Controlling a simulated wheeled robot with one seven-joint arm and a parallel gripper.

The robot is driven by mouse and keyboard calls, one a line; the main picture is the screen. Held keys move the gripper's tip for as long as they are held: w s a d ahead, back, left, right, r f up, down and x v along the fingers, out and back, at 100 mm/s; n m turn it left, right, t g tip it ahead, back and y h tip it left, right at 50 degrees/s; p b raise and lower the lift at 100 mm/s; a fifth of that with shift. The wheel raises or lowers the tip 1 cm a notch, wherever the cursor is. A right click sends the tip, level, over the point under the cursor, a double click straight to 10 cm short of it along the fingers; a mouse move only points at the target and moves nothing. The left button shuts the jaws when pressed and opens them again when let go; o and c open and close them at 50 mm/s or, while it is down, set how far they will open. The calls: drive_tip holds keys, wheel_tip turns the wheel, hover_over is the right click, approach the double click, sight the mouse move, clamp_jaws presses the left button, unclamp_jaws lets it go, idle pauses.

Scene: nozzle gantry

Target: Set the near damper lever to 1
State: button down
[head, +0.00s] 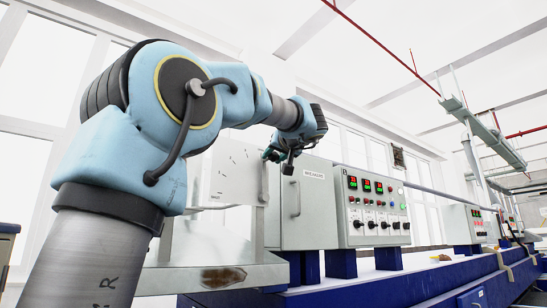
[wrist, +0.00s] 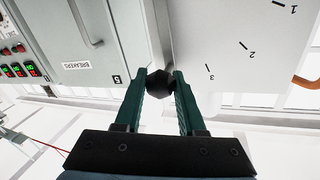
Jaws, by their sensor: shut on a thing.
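The damper plate (head: 228,172) is a pale upright panel with dark tick marks, left of the breakers cabinet. In the wrist view the plate (wrist: 225,25) shows marks 1, 2 and 3 to the right of the lever. The lever's black knob (wrist: 159,82) sits between the green fingers of my gripper (wrist: 160,84), which are shut on it. A grey bar (wrist: 159,30) runs up from the knob beside the plate's edge. The lever stands beyond mark 3, on the side away from 1. In the head view my gripper (head: 279,155) is at the plate's right edge, small and partly hidden.
The breakers cabinet (head: 306,205) stands close on the right of my gripper, with a handle on its door. A control box (head: 375,210) with red displays and knobs adjoins it. A blue frame (head: 340,292) runs below. An orange piece (wrist: 305,81) shows right of the marks.

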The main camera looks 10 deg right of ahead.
drive_tip(key=shift+f, duration=0.1)
idle(0.6)
drive_tip(key=b, duration=0.2)
drive_tip(key=a+n+b, duration=0.1)
drive_tip(key=b, duration=0.2)
drive_tip(key=shift+s+a+f, duration=0.15)
drive_tip(key=shift+s+f, duration=0.2)
drive_tip(key=shift+f, duration=0.05)
drive_tip(key=s+a+f+n+y+b, duration=0.1)
drive_tip(key=a+f+n+b, duration=0.1)
drive_tip(key=n+b, duration=0.2)
drive_tip(key=s+a+f+n+t+y+b, duration=0.1)
drive_tip(key=n+b, duration=0.4)
drive_tip(key=b, duration=0.6)
drive_tip(key=s+a+f+n+t+y+b, duration=0.1)
drive_tip(key=a+f+n+b, duration=0.2)
drive_tip(key=b, duration=0.5)
drive_tip(key=shift+s+a+n+y, duration=0.15)
drive_tip(key=shift+s+a+n, duration=0.05)
drive_tip(key=shift+a+n, duration=0.3)
drive_tip(key=shift+s+a+n+y, duration=0.15)
drive_tip(key=shift+a+n, duration=0.25)
drive_tip(key=shift+a, duration=0.05)
drive_tip(key=c, duration=0.5)
unclamp_jaws()
drive_tip(key=shift+s+f, duration=0.1)
